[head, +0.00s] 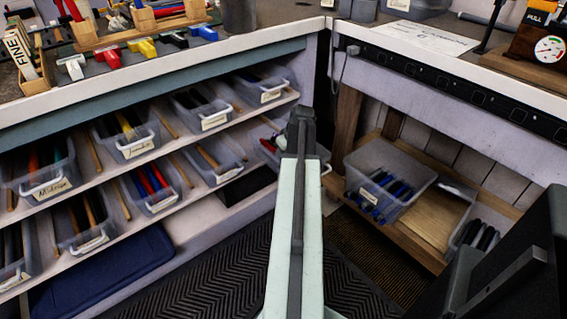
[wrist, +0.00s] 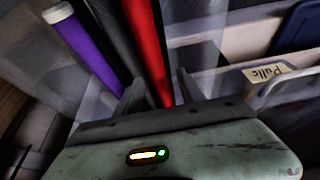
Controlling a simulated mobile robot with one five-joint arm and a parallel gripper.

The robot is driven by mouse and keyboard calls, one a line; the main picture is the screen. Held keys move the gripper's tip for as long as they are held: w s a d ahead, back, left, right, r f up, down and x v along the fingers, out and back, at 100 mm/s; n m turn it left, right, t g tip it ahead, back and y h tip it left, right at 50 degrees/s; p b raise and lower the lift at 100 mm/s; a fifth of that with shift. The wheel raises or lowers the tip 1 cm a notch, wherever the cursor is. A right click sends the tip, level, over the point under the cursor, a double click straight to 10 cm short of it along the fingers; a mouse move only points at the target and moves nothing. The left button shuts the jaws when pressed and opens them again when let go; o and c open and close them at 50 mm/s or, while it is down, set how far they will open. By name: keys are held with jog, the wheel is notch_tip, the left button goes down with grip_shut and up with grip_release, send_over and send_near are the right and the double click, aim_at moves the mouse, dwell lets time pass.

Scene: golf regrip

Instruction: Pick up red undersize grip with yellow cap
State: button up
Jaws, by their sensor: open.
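In the wrist view a red grip (wrist: 148,45) runs up out of the top of the picture, and its lower end passes between the fingers of my gripper (wrist: 160,92). The jaws are open, with a finger on each side of the red grip. No yellow cap shows in this view; the red grip's ends are out of sight. In the head view my gripper (head: 301,115) is at the right end of the left shelves, in front of a clear bin (head: 322,157) that it partly hides. A bit of red (head: 268,146) shows in that bin.
A purple grip (wrist: 88,50) with a white cap and a dark grip (wrist: 112,38) lie left of the red one in the wrist view. A bin label (wrist: 270,72) is at right. A shelf with several labelled bins (head: 215,116) runs left; another bin (head: 385,180) stands right.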

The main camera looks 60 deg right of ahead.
jog(key=shift+r, duration=0.1)
grip_shut()
jog(key=shift+r, duration=0.1)
notch_tip(320, 180, up, 10)
jog(key=p, duration=1)
notch_tip(320, 180, up, 5)
jog(key=p, duration=0.5)
